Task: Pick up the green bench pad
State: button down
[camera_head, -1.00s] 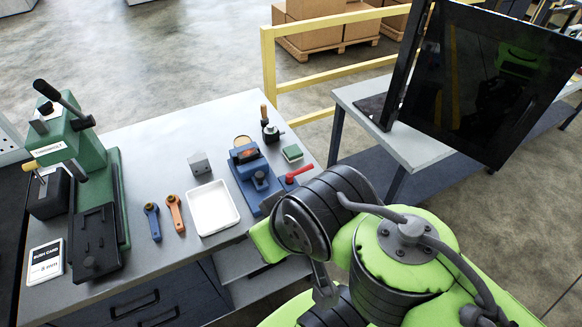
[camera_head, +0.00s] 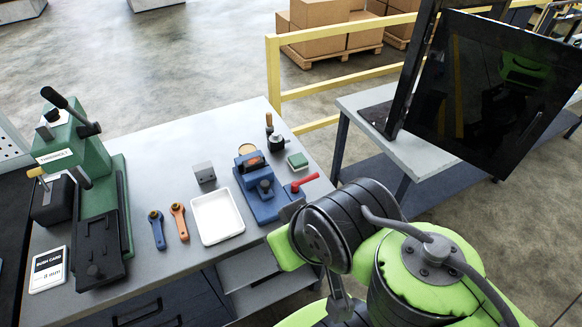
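The green bench pad (camera_head: 297,161) is a small square block with a green top and pale sides. It lies on the grey bench near the right edge, right of the blue vise. My arm is folded in front of the bench at the lower right, with its green and black links showing. My gripper cannot be made out in this view. Nothing is seen touching the pad.
A white tray (camera_head: 217,216), grey block (camera_head: 204,172), two wrenches (camera_head: 179,221) and a green press (camera_head: 95,200) are farther left. A monitor (camera_head: 490,90) stands right.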

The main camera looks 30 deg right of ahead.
aim_at(297, 162)
jog(key=l+u, duration=0.75)
jog(key=l, duration=0.15)
jog(key=k+l+u, duration=0.1)
jog(key=l+u, duration=0.3)
jog(key=k+l+u, duration=0.15)
jog(key=l+u, duration=0.2)
jog(key=k+l+u, duration=0.15)
jog(key=l+u, duration=0.25)
